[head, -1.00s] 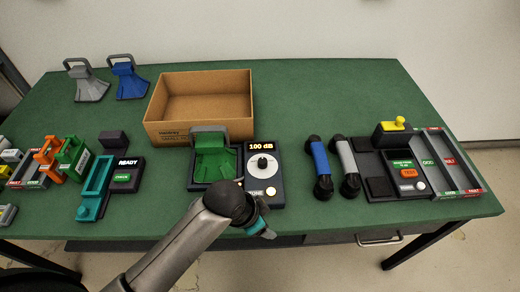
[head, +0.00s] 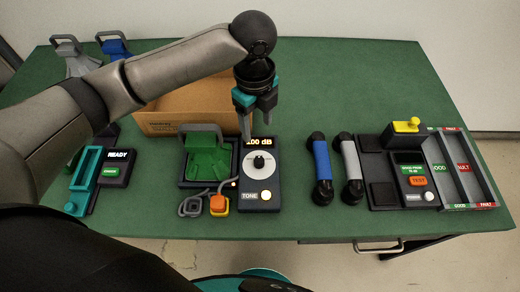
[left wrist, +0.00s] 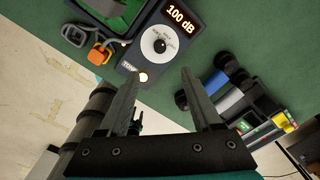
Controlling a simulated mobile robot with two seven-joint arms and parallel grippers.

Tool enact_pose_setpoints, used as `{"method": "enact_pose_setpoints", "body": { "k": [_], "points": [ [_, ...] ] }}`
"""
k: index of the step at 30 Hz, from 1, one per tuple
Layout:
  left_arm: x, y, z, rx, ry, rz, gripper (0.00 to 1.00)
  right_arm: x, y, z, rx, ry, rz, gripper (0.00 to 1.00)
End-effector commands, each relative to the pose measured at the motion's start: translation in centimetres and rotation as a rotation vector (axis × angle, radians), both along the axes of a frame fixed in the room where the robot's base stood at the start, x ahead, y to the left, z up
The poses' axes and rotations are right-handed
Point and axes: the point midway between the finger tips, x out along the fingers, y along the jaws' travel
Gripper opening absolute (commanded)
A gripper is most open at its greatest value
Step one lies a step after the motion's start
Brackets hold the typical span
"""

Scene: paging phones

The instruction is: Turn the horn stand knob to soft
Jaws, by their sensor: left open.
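The horn stand has a dark panel with a lit "100 dB" display, a pale round dial with a black knob (head: 259,162), and a lit TONE button (head: 266,195). In the left wrist view the knob (left wrist: 160,46) lies just beyond the fingertips, with a white mark on it; the dial's lettering is too small to read. A green horn (head: 207,160) sits in the bay left of the panel. My left gripper (head: 254,134) is open and empty, pointing down above the panel's top edge and partly covering the display. My right gripper is not in view.
A cardboard box (head: 185,122) stands behind the horn stand, partly behind my left arm. Blue (head: 322,168) and grey (head: 350,166) handsets lie to the right, before a test station with a GOOD/FAULT tray (head: 488,190). An orange and a grey clip lie at the stand's front.

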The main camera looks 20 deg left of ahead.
Motion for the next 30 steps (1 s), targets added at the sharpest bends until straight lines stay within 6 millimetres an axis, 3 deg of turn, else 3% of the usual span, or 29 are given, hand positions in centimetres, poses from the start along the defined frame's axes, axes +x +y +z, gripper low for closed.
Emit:
{"method": "enact_pose_setpoints", "body": {
  "k": [5, 21, 30],
  "points": [
    [0.0, 0.0, -2.1, 0.001, 0.004, -0.002, 0.66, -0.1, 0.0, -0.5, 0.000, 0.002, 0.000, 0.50],
    [0.2, -0.2, -13.0, 0.001, 0.002, 0.000, 0.66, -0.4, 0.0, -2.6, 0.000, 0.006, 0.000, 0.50],
    [0.4, -0.2, -15.1, -0.001, -0.002, -0.001, 0.66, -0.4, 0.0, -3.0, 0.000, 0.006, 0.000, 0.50]
  ]
}}
